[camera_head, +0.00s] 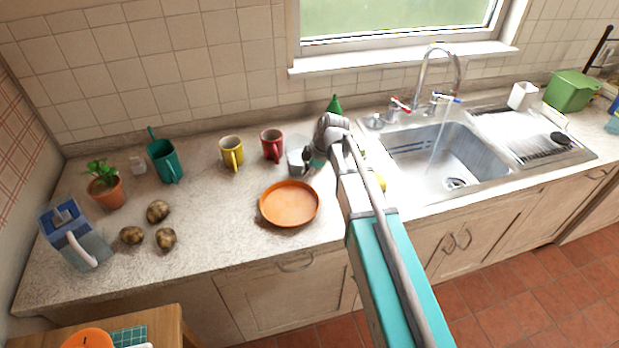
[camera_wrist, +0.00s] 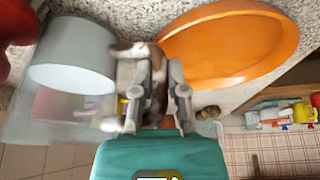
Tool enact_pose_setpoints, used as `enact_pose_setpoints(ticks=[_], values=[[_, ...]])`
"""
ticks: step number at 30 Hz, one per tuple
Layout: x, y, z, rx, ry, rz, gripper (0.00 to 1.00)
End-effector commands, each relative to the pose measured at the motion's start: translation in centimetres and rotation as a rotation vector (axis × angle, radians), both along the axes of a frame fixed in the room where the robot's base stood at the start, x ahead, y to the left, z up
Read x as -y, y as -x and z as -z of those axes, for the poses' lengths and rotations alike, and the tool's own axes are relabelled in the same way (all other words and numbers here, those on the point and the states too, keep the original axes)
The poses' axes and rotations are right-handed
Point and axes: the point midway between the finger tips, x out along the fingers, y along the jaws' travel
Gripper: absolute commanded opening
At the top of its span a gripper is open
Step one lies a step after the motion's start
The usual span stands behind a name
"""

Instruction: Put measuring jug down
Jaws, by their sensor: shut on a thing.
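The measuring jug (camera_wrist: 75,48) is a clear, greyish vessel at the left of the wrist view. In the head view it shows as a small pale shape (camera_head: 296,160), partly hidden by my gripper (camera_head: 309,157). In the wrist view my gripper (camera_wrist: 150,90) is shut on the jug's handle side, with the jug to the left of the fingers. The jug is over the counter (camera_head: 225,205), between the red mug (camera_head: 271,146) and my arm. I cannot tell whether its base touches the counter.
An orange plate (camera_head: 289,204) lies just in front of the jug, also seen in the wrist view (camera_wrist: 230,42). A yellow mug (camera_head: 231,152) stands left of the red one. A green bottle (camera_head: 335,106) is behind my wrist. The sink (camera_head: 440,160) is right.

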Motion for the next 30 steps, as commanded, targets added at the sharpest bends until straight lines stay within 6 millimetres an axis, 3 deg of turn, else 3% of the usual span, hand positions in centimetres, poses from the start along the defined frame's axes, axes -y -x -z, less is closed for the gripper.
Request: enact_pose_setpoints(ticks=[12, 13, 18, 30], values=[[-0.01, -0.01, 0.26, 0.001, -0.001, 0.000, 0.00], [0.00, 0.00, 0.26, 0.000, 0.000, 0.000, 0.20], [0.00, 0.00, 0.17, 0.000, 0.000, 0.000, 0.52], [0.02, -0.01, 0.12, 0.000, 0.000, 0.000, 0.53]])
